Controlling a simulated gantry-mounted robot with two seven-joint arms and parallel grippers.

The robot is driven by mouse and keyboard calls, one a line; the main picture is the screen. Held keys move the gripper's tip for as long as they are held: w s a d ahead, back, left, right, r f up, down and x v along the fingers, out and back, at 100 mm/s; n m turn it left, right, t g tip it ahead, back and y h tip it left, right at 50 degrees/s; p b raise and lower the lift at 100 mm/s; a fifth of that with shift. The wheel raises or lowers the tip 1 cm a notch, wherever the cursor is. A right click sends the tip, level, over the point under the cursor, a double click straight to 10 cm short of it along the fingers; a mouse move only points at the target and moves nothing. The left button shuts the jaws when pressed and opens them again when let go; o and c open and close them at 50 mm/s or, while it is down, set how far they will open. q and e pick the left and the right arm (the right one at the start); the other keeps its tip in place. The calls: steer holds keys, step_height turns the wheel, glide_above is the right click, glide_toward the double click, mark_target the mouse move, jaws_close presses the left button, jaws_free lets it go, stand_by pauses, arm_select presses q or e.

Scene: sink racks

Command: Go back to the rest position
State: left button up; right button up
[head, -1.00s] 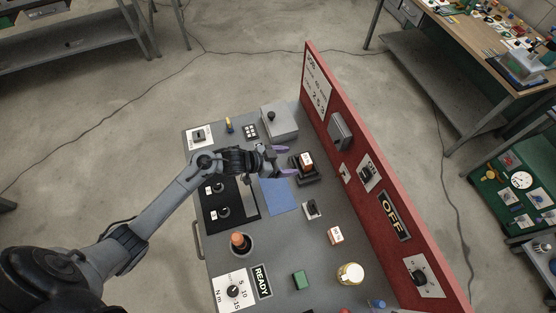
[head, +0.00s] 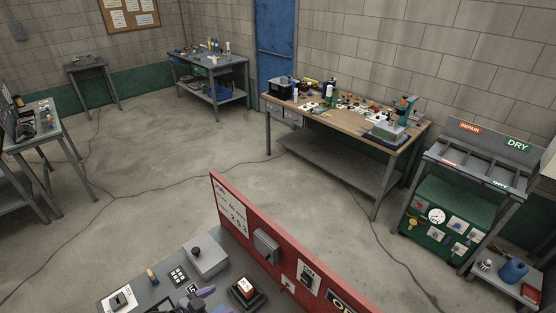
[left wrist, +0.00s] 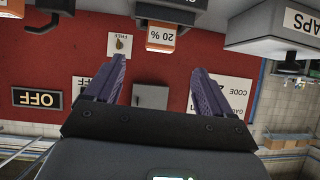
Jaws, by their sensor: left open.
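My left gripper (head: 212,301) shows at the bottom edge of the head view, over the grey bench top (head: 150,297), with most of the arm out of frame. Its two purple fingers are apart, with nothing between them, also in the left wrist view (left wrist: 155,88). In the head view, an orange block with a white label (head: 244,287) sits in a dark holder just right of the fingers. The same block, marked 20 % (left wrist: 162,36), shows beyond the fingertips in the left wrist view, which is upside down. My right gripper is in neither view.
A red upright panel (head: 290,255) runs along the bench's right side, with a grey box (head: 266,246) and switches on it. A grey block with a knob (head: 206,257) stands behind the gripper. Concrete floor is open beyond; other workbenches stand along the walls.

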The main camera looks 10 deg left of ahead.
arm_select(q)
steer(key=s+d+r+n+g+y+p, duration=0.1)
steer(key=s+r, duration=0.4)
steer(key=s, duration=0.6)
steer(key=s+r+n+g+y+p, duration=0.4)
steer(key=s+r+g+y+p, duration=0.1)
steer(key=s, duration=0.7)
steer(key=shift+d+r+y+p, duration=0.3)
steer(key=shift+d+r+p, duration=0.05)
steer(key=shift+r+p, duration=0.2)
